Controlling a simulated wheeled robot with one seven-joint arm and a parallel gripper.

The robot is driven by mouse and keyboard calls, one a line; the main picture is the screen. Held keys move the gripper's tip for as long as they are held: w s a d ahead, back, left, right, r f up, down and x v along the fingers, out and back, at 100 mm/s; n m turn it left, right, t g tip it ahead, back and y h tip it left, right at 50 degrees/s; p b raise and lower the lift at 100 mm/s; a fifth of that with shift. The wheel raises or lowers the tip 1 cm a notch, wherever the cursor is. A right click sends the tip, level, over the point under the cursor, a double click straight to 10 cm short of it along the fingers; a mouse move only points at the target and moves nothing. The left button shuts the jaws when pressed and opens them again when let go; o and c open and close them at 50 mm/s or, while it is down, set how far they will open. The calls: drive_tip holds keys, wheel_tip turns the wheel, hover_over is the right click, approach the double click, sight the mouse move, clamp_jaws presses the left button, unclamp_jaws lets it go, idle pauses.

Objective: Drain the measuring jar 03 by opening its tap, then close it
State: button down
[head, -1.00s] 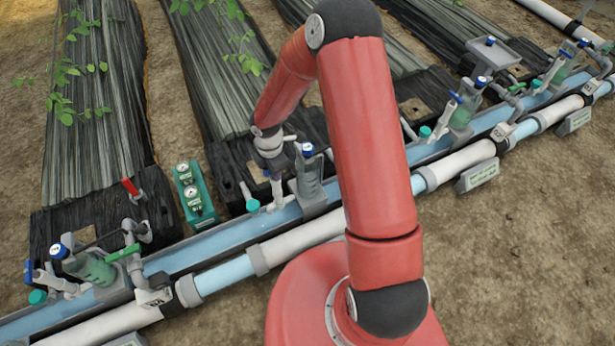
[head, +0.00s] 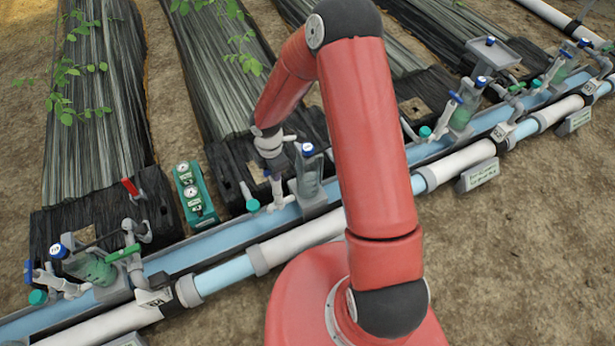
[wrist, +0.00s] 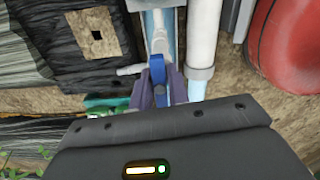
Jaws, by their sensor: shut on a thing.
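In the head view my gripper (head: 273,172) is beside the middle measuring jar (head: 309,178), which has a blue cap and stands by the trough. Its label is too small to read, and I cannot make out its liquid level. A white tap body (head: 277,192) shows just below my gripper. In the wrist view my gripper (wrist: 160,88) is shut on a blue tap handle (wrist: 157,66), with the purple-grey fingers on either side of it. The lower part of the handle is hidden between the fingers.
Another jar (head: 94,268) with green liquid stands at the left, and one (head: 462,114) at the right. A green gauge block (head: 195,192) lies left of my gripper. A blue-and-white pipe (head: 300,238) runs in front. Bare soil (head: 520,220) is free at the right.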

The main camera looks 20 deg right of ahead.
drive_tip(key=shift+f, duration=0.1)
drive_tip(key=m+b, duration=0.2)
drive_tip(key=m, duration=0.1)
drive_tip(key=shift+f, duration=0.2)
drive_tip(key=m+b, duration=0.2)
drive_tip(key=m, duration=0.4)
drive_tip(key=shift+m+b, duration=0.35)
drive_tip(key=shift+m, duration=0.05)
drive_tip(key=m+b, duration=0.2)
drive_tip(key=m, duration=0.4)
drive_tip(key=shift+r, duration=0.1)
drive_tip(key=m, duration=0.3)
drive_tip(key=shift+r+m, duration=0.15)
drive_tip(key=shift+m, duration=0.25)
drive_tip(key=c, duration=1.3)
unclamp_jaws()
drive_tip(key=shift+r, duration=0.1)
wheel_tip(320, 180, up, 10)
drive_tip(key=p, duration=0.6)
